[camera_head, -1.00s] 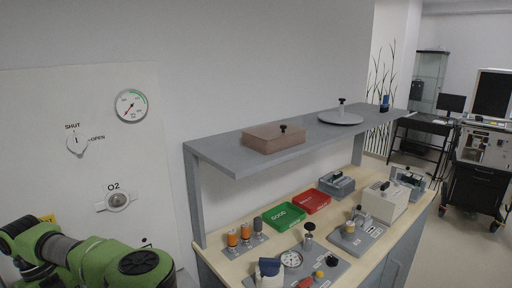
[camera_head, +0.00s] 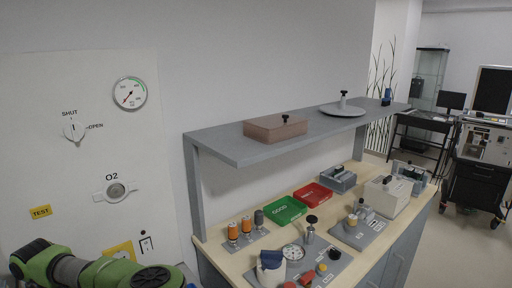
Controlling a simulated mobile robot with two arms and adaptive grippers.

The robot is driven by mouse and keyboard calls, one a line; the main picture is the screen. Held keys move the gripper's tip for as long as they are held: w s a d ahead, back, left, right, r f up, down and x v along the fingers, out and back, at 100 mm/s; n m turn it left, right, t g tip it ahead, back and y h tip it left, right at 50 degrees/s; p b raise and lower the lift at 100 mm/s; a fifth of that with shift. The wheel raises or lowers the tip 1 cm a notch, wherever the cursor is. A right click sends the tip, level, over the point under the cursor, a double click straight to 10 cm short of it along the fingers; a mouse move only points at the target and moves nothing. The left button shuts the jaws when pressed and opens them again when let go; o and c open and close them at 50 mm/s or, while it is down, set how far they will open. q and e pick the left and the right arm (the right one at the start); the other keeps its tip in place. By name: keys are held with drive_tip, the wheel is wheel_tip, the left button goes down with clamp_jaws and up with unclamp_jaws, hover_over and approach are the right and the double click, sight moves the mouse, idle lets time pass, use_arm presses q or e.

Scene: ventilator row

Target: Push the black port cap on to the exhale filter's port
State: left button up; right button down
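I cannot pick out the exhale filter, its port or the black port cap for sure at this size. A ventilator-like machine (camera_head: 488,143) stands on a black cart at the far right, across the room. My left arm's green links show at the lower left edge, in front of the wall panel. Its gripper is outside the picture. My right arm and gripper are not in view.
A workbench (camera_head: 232,262) holds a green tray (camera_head: 285,211), a red tray (camera_head: 313,194), orange-topped cylinders and several fixtures. A grey shelf (camera_head: 225,146) above carries a brown box (camera_head: 276,127) and a round plate (camera_head: 343,111). Clear floor (camera_head: 455,240) lies to the right.

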use_arm(q)
drive_tip(key=shift+c, duration=0.3)
idle(0.5)
clamp_jaws()
drive_tip(key=shift+r, duration=0.15)
drive_tip(key=shift+r, duration=1.4)
